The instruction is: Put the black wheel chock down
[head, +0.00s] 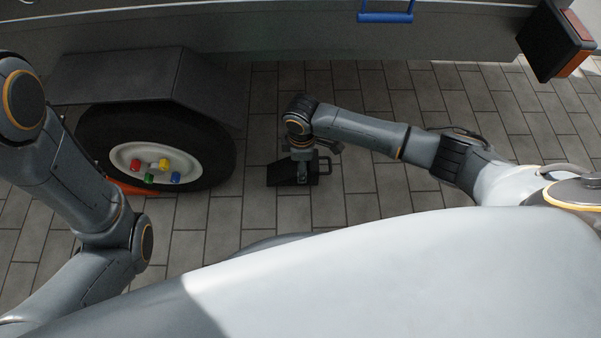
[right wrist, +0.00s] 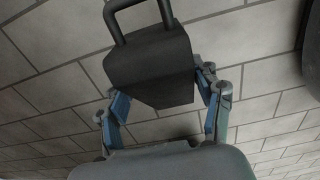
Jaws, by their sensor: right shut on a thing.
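The black wheel chock (head: 279,175) is a dark wedge with a loop handle on its right side. It is to the right of the trailer wheel (head: 196,157), apart from the tyre, with its low end toward it. My right gripper (head: 303,174) is shut on it from above. In the right wrist view the chock (right wrist: 150,58) sits between the blue-padded fingers of the gripper (right wrist: 165,100), with its handle at the top. I cannot tell whether its base touches the paving. My left arm shows at the left, but its gripper is outside the view.
The wheel has a white hub with coloured lug nuts (head: 163,164) and a grey fender (head: 115,75) over it. The trailer side (head: 270,30) runs along the back. The paving (head: 370,195) around the chock is clear.

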